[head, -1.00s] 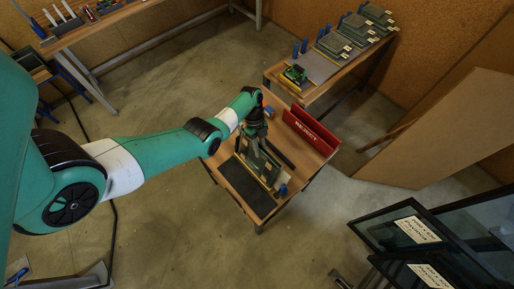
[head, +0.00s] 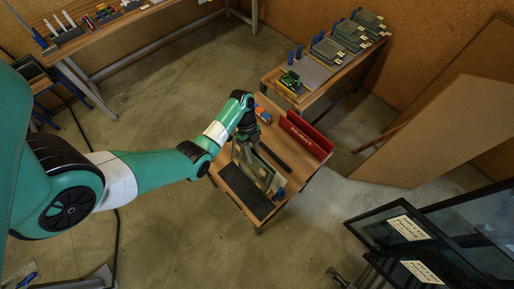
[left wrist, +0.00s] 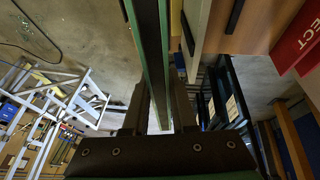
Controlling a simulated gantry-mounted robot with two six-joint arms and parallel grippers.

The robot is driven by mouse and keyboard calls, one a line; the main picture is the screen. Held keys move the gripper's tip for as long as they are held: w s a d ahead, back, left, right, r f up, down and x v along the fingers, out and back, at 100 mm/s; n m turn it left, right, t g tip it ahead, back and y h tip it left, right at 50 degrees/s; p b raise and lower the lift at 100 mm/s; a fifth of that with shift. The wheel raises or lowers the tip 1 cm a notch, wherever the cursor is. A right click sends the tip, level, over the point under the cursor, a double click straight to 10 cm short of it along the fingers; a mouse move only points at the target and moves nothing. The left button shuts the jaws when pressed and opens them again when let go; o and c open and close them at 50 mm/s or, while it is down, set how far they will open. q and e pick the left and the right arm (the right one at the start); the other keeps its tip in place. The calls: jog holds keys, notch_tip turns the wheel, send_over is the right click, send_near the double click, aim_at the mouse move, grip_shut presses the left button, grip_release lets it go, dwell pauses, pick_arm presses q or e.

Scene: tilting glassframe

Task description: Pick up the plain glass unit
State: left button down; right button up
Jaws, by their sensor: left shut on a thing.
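My left gripper (head: 247,138) reaches down over the small wooden table and is shut on the upper edge of a glass unit (head: 259,171). The unit is upright, a thin pane seen at a slant in the head view. In the left wrist view my left gripper (left wrist: 158,118) has a finger on each side of the unit (left wrist: 151,45), seen edge-on as a dark band between greenish glass edges. I cannot tell whether its lower edge touches the table. My right gripper is not in view.
A black mat (head: 243,190) lies on the table's front left. A red REJECT bin (head: 306,134) stands along its right side. A second bench (head: 340,70) behind holds several stacked panes. Framed glass panels (head: 425,238) stand at the lower right.

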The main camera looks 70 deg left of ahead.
pick_arm(q)
jog(key=s+d+r+p, duration=0.5)
jog(key=s+d+p, duration=0.1)
jog(key=s+d, duration=0.1)
jog(key=shift+s+r, duration=0.3)
jog(key=shift+r, duration=0.05)
jog(key=shift+w, duration=0.1)
